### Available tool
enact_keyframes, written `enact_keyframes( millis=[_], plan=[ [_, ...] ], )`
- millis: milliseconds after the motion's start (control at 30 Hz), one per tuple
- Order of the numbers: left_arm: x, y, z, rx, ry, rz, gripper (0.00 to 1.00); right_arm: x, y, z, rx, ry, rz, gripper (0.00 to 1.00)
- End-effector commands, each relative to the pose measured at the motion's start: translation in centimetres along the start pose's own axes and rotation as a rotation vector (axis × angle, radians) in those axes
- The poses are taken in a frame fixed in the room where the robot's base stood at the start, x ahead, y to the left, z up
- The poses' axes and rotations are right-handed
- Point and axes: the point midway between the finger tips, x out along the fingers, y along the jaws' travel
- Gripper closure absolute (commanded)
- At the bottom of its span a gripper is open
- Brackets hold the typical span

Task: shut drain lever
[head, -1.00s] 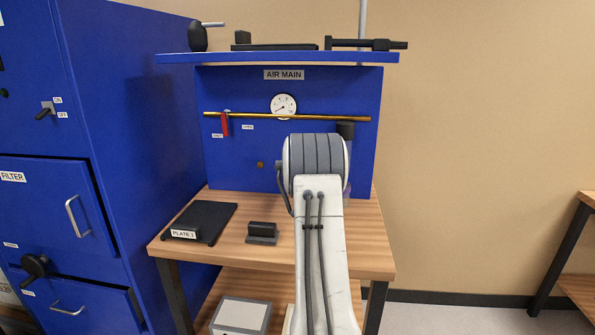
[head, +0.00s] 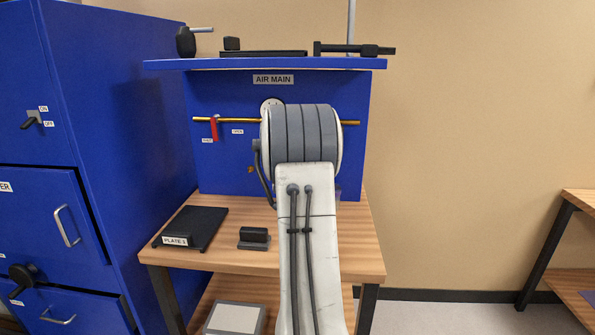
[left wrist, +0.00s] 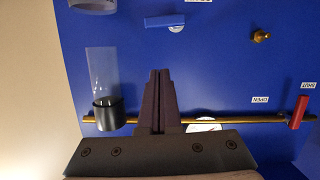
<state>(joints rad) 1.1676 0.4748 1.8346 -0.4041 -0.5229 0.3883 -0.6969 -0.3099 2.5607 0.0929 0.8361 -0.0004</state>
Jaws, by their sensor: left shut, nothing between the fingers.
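In the left wrist view, which shows the panel upside down, a short blue lever (left wrist: 165,22) lies level across a white round hub (left wrist: 176,29). A label at the top edge there is cut off, so I cannot read it. A red lever (left wrist: 298,112) stands across the brass pipe (left wrist: 240,118) beside SHUT and OPEN labels; the red lever also shows in the head view (head: 214,128). My left gripper (left wrist: 163,73) is shut and empty, its tips pointing toward the blue lever and apart from it in the picture. My arm hides the gripper and blue lever in the head view.
A clear bowl with a dark cap (left wrist: 107,112) hangs beside my fingers, and a brass fitting (left wrist: 261,36) sticks out of the panel. A blue shelf (head: 265,64) overhangs it. The wooden bench (head: 205,261) holds a black plate (head: 205,222) and a dark block (head: 254,236).

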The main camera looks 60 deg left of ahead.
Motion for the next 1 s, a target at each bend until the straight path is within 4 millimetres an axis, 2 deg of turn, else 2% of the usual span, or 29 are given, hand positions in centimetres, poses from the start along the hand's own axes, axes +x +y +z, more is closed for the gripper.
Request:
enact_keyframes(
  millis=[100,300,900,1000],
  plan=[
    [-1.9,0.0,-0.1,0.000,0.003,0.000,1.00,0.3,0.0,0.0,0.000,0.001,0.000,1.00],
    [-3.2,0.0,0.0,0.000,0.001,0.000,1.00,0.4,0.0,0.0,0.000,0.001,0.000,1.00],
    [-3.3,0.1,0.0,0.000,0.001,0.001,1.00,0.3,0.0,0.0,0.000,0.001,0.000,1.00],
    [-3.4,0.9,0.0,0.004,-0.007,0.011,1.00,0.2,0.0,0.0,0.000,0.001,0.000,1.00]
  ],
)
